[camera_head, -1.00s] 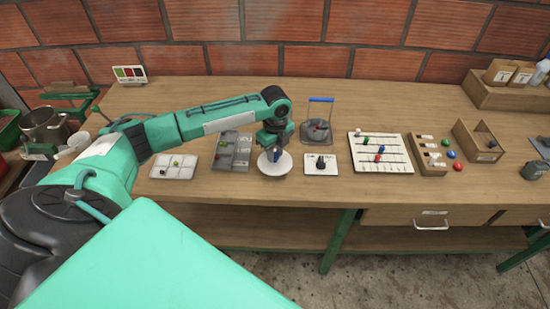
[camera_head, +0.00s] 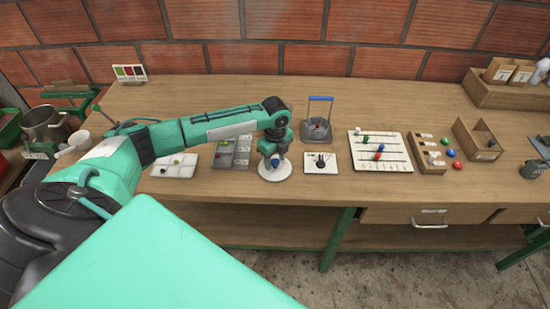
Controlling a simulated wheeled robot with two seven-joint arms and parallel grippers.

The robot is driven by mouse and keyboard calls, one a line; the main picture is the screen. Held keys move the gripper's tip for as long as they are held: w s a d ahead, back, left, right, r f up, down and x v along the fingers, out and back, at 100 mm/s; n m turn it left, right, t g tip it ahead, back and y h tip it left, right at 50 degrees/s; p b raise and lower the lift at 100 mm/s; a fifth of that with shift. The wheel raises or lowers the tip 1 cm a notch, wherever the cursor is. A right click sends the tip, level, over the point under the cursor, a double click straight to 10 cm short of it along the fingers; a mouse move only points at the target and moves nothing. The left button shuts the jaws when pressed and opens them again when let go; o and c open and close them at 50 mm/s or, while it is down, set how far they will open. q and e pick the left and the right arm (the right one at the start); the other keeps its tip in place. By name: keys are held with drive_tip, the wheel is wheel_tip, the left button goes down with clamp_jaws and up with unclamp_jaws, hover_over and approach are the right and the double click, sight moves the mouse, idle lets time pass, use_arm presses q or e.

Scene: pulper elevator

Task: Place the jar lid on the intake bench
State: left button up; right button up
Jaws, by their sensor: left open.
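My left gripper (camera_head: 272,160) points down over a white round disc (camera_head: 276,175) on the wooden bench (camera_head: 330,92). The gripper is open and hides the middle of the disc. A small blue part shows at its fingertips; I cannot tell whether that is a separate thing. I cannot tell for sure which thing is the jar lid, nor whether the fingers touch the disc. My right gripper is not in view.
Left of the disc are a grey tray (camera_head: 241,158) and a white sectioned tray (camera_head: 160,172). To its right are a white card with dark pegs (camera_head: 320,168), a blue-handled stand (camera_head: 316,132) and a bead board (camera_head: 380,150). The bench's back is mostly clear.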

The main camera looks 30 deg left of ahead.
sight(275, 161)
use_arm(q)
wheel_tip(275, 161, up, 12)
drive_tip(key=b, duration=0.1)
drive_tip(key=shift+r, duration=0.15)
drive_tip(key=shift+d, duration=0.1)
idle(0.5)
